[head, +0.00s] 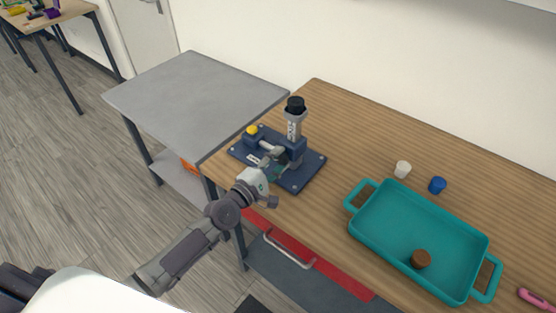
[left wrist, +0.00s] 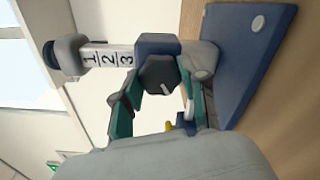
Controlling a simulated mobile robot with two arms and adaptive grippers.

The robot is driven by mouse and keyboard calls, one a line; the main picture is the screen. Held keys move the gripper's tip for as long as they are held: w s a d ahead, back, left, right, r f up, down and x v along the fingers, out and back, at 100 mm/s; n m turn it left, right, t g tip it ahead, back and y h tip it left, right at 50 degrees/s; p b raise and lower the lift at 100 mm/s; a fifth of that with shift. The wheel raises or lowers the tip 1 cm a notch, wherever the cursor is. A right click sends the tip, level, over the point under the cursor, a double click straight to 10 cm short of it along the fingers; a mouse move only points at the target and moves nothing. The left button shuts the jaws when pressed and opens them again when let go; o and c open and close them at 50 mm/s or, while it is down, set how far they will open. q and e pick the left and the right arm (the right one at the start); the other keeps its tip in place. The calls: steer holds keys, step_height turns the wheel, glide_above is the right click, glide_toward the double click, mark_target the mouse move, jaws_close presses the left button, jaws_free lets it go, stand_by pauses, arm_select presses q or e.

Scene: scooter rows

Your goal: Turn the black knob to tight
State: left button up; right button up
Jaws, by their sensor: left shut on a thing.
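A fixture stands on a dark blue baseplate (head: 312,172) near the left end of the wooden table, with an upright numbered post (head: 294,126) and a black cap (head: 295,104) on top. The black knob (left wrist: 160,74) is faceted, has a short white mark, and sits on the fixture's blue block (left wrist: 158,43). My left gripper (head: 270,166) is shut on the knob, its teal finger pads on either side of it. In the head view the gripper hides the knob. I cannot read any tight marking. My right gripper is not in view.
A yellow ball (head: 252,130) ends the fixture's horizontal rod. A teal tray (head: 385,237) with a brown round piece (head: 421,259) stands to the right. A white cup (head: 402,169) and a blue cup (head: 437,185) stand behind it. A grey table (head: 195,95) adjoins at left.

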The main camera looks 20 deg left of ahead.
arm_select(q)
steer(key=m, duration=0.5)
steer(key=shift+m, duration=0.3)
steer(key=m+p, duration=0.1)
steer(key=m, duration=0.5)
steer(key=m+p, duration=0.1)
steer(key=m, duration=0.5)
steer(key=shift+f+m, duration=0.1)
steer(key=shift+m, duration=0.2)
steer(key=m, duration=0.5)
steer(key=shift+m+p, duration=0.3)
steer(key=shift+f, duration=0.1)
steer(key=o, duration=0.9)
steer(key=shift+o, duration=1.2)
